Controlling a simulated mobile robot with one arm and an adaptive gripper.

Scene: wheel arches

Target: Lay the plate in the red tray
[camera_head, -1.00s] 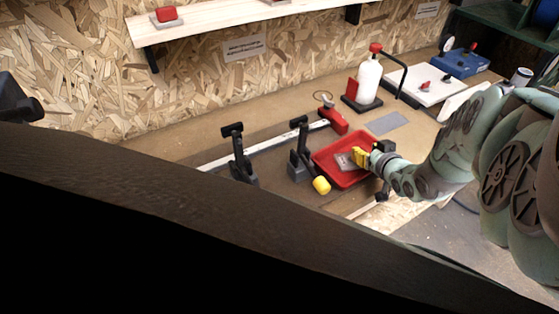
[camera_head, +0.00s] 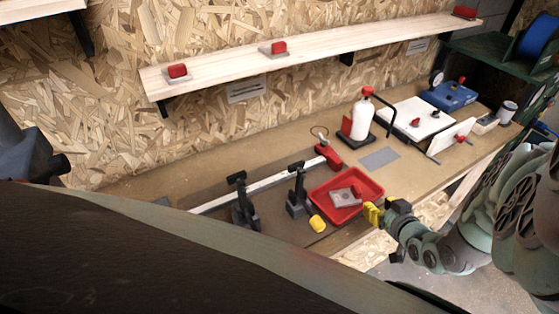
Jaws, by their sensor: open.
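The plate (camera_head: 342,199), a small grey piece with a red grip, lies in the red tray (camera_head: 373,183). It looks flat on the tray floor, surrounded by the tray's walls. My gripper (camera_head: 371,214), with yellow fingers, is open and empty at the tray's front right edge, apart from the plate. Whether the fingers touch the tray rim I cannot tell.
Similar red-gripped pieces sit on the wooden shelf (camera_head: 225,75).

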